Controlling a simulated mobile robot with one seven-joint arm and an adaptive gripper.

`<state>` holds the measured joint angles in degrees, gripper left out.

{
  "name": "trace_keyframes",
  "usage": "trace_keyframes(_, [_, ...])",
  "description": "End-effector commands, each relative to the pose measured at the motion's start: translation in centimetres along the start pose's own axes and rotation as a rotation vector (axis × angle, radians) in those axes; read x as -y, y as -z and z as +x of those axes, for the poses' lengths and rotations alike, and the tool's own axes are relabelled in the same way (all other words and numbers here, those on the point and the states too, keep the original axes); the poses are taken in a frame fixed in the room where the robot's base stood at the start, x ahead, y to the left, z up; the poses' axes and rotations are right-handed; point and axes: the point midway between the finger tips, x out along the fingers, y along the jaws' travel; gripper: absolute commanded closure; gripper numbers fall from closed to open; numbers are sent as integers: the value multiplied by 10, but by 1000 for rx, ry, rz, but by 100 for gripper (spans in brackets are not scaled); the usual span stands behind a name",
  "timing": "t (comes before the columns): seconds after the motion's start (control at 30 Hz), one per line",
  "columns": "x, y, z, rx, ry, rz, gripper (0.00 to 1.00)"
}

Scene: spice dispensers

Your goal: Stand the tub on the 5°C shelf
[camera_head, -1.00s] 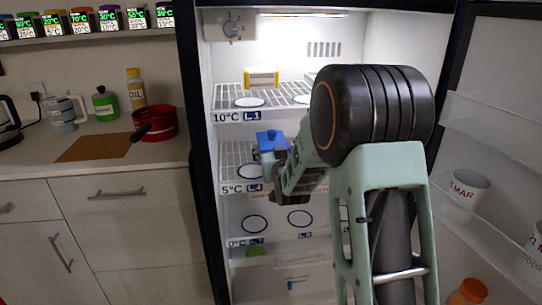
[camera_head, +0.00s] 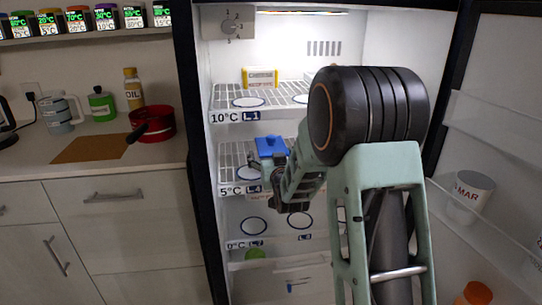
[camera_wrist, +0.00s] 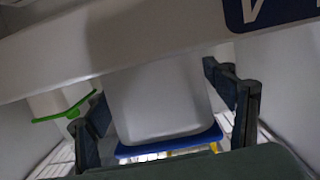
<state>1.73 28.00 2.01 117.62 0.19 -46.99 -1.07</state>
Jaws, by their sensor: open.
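The tub has a blue lid (camera_head: 271,147) and shows at the 5°C shelf (camera_head: 231,189) of the open fridge. The gripper covers most of its body in the head view, and I cannot see whether its base rests on the shelf. In the wrist view its white body (camera_wrist: 160,100) appears lid-down, with the blue lid (camera_wrist: 170,144) below. My gripper (camera_wrist: 170,115) is open, with one finger on each side of the tub. In the head view my gripper (camera_head: 282,188) is at the shelf's front edge.
A ringed spot (camera_head: 247,173) is left of the tub. A green-lidded container (camera_wrist: 62,108) shows left in the wrist view. The fridge door (camera_head: 490,140) stands open at right, with a mug (camera_head: 470,190).

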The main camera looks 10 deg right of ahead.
Motion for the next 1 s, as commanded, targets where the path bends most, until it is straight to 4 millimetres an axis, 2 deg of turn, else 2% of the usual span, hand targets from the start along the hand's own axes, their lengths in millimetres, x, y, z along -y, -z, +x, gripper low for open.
trace_keyframes(0.17, [0, 5, -1, 0, 0, 0, 24])
trace_keyframes(0.27, [0, 3, -14, 2, 0, 0, 24])
trace_keyframes(0.7, [0, 4, -97, 0, 0, 0, 24])
trace_keyframes(0.83, [0, 3, -112, 1, 0, 0, 24])
trace_keyframes(1.0, [0, 3, -120, 0, 0, 0, 24])
